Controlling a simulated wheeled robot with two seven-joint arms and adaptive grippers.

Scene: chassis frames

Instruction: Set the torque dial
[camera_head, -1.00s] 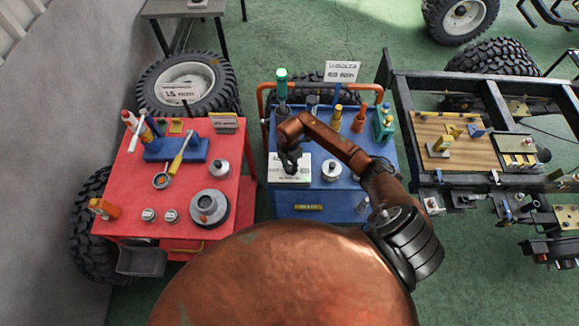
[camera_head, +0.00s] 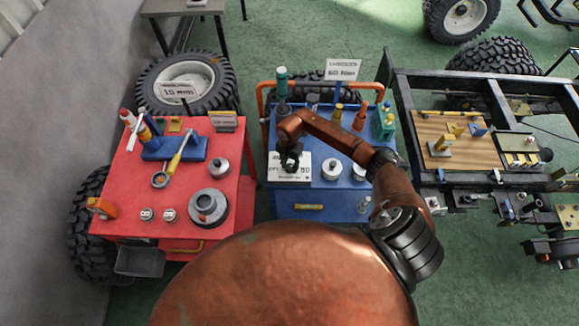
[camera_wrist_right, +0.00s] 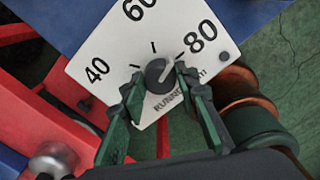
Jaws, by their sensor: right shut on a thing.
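The torque dial is a dark round knob (camera_wrist_right: 158,72) on a white scale plate (camera_wrist_right: 105,60) marked 40, 60 and 80 in the right wrist view. A pale pointer mark on the knob leans toward the upper right, on the 80 side; its exact reading is unclear. My right gripper (camera_wrist_right: 158,84) is shut on the knob, with its green-padded fingers on either side. In the head view, the right gripper (camera_head: 290,160) is over the white plate (camera_head: 302,175) on the blue cart (camera_head: 340,205) and hides the knob. My left gripper is not in view.
A white sign (camera_head: 342,69) stands behind the blue cart; its text is hard to read. A lamp post with a teal top (camera_head: 282,74) stands at the cart's back left. The red cart (camera_head: 120,185) holds tools and round parts. A chassis frame (camera_head: 480,85) is at right.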

